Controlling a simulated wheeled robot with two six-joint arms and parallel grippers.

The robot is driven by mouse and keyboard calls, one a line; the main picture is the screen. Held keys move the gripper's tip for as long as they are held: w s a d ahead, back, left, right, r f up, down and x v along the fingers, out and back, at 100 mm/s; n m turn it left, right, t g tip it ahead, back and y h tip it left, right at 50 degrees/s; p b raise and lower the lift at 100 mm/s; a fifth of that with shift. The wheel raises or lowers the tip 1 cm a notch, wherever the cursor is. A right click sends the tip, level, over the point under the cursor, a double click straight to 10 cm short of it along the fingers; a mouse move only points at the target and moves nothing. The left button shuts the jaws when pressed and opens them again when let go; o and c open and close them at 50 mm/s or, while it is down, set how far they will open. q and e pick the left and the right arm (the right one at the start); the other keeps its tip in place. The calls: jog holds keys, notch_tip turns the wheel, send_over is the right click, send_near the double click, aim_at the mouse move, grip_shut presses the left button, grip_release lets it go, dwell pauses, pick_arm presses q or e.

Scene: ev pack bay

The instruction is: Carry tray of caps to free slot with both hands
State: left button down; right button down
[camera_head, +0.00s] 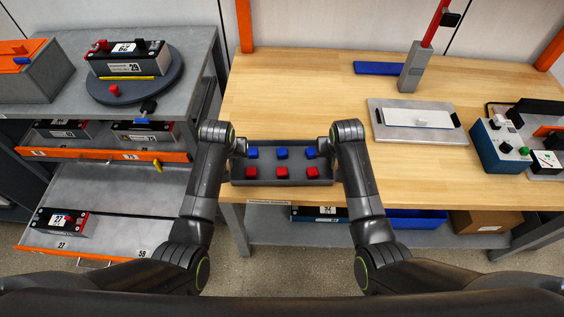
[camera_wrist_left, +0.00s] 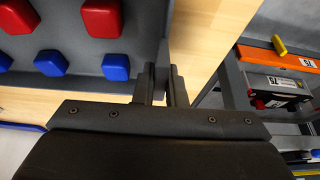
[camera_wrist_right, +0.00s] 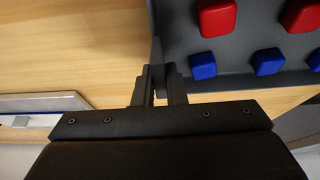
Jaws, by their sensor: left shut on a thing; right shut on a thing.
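The dark grey tray (camera_head: 282,182) is at the front edge of the wooden bench, with a row of blue caps (camera_head: 282,153) behind a row of red caps (camera_head: 282,172). It looks level; I cannot tell if it touches the bench top. My left gripper (camera_head: 239,147) is shut on the tray's left wall, and in the left wrist view its fingers (camera_wrist_left: 163,85) pinch that wall. My right gripper (camera_head: 325,146) is shut on the right wall; its fingers (camera_wrist_right: 160,85) show in the right wrist view. No slot is clearly visible.
The wooden bench (camera_head: 300,90) is clear behind the tray. A grey plate with a white block (camera_head: 417,118), a post stand (camera_head: 411,70) and a blue box (camera_head: 499,145) stand to the right. A grey cabinet with open drawers (camera_head: 120,190) and batteries is at left.

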pick_arm(q)
jog(key=shift+r, duration=0.1)
pick_arm(e)
jog(key=shift+r, duration=0.1)
